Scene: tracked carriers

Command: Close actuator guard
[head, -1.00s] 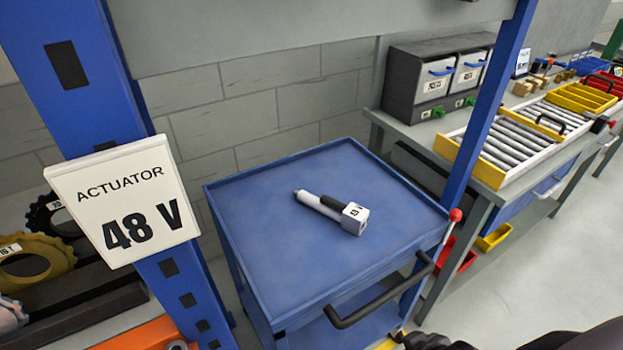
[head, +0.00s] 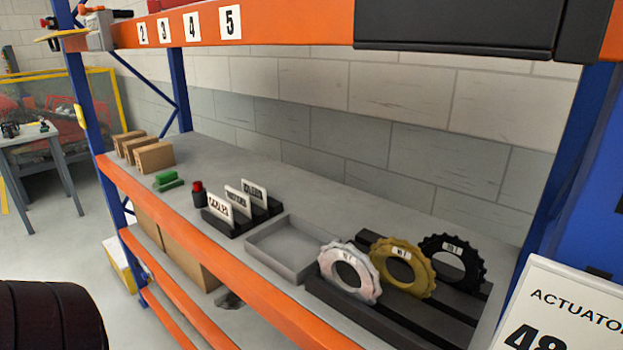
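A white sign (head: 565,318) reading "ACTUATOR" and part of "48" is cut off at the lower right of the head view. No actuator shows in this view, and I cannot make out anything that is clearly its guard. A black ribbed part (head: 50,315) at the lower left looks like a piece of my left arm. Neither of my grippers is in view.
An orange-edged shelf (head: 195,252) holds a white gear (head: 334,286), a yellow gear (head: 418,282), a black gear (head: 470,265), an empty grey tray (head: 258,241), a card rack (head: 238,226) and cardboard boxes (head: 154,158). A black box (head: 455,28) is above.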

